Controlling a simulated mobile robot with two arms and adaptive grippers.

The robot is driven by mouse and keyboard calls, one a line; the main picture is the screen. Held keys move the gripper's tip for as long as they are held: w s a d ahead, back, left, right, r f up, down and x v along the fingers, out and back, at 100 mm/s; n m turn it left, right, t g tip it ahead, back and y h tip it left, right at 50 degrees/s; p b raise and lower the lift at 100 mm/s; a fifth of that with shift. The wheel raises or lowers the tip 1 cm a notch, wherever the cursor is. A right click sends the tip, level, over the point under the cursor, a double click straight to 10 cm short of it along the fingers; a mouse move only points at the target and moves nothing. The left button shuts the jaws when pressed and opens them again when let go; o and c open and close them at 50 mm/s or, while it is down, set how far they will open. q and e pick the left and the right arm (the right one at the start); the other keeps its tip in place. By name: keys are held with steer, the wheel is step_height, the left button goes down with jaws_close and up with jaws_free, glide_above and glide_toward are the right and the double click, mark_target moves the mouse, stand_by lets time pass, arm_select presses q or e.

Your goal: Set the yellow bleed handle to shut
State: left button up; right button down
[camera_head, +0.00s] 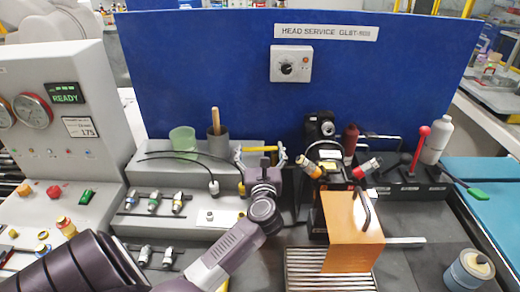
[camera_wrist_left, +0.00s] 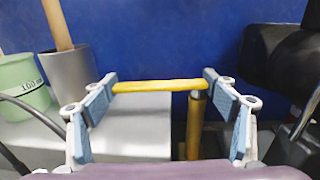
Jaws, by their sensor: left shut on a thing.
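The yellow bleed handle (camera_wrist_left: 160,86) is a level bar on an upright yellow post (camera_wrist_left: 194,125) in the left wrist view. The post meets the bar near its right end. My left gripper (camera_wrist_left: 160,84) is shut on the handle, with one blue-grey fingertip at each end of the bar. In the head view the handle (camera_head: 253,149) shows as a short yellow bar in front of the blue panel, at the left gripper (camera_head: 263,153). My left wrist hides the lower part of the post there. My right gripper is not in view.
A grey cup (camera_head: 218,142) with a wooden stick and a green beaker (camera_head: 183,140) stand left of the handle. A black column (camera_head: 318,133) and an orange block (camera_head: 350,235) stand to the right. A red-knobbed lever (camera_head: 420,140) is farther right.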

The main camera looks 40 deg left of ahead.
arm_select(q)
steer(key=shift+c, duration=0.3)
steer(key=shift+s+d+f+n+g+y+b, duration=0.1)
steer(key=shift+d+n+g+y+b, duration=0.1)
steer(key=shift+n+g+y+b, duration=0.3)
steer(key=shift+s+d+f+n+g+y+b, duration=0.15)
steer(key=shift+n+g+y+b, duration=0.15)
steer(key=shift+n+g+b, duration=0.25)
steer(key=shift+g+y+b, duration=0.3)
steer(key=shift+g+b, duration=0.15)
steer(key=shift+b, duration=0.1)
steer(key=shift+s+d+r+n+g+y+b, duration=0.15)
steer(key=shift+r+n+g+y+b, duration=0.15)
steer(key=shift+n+g, duration=0.15)
steer(key=o, duration=1.7)
steer(key=shift+d, duration=0.1)
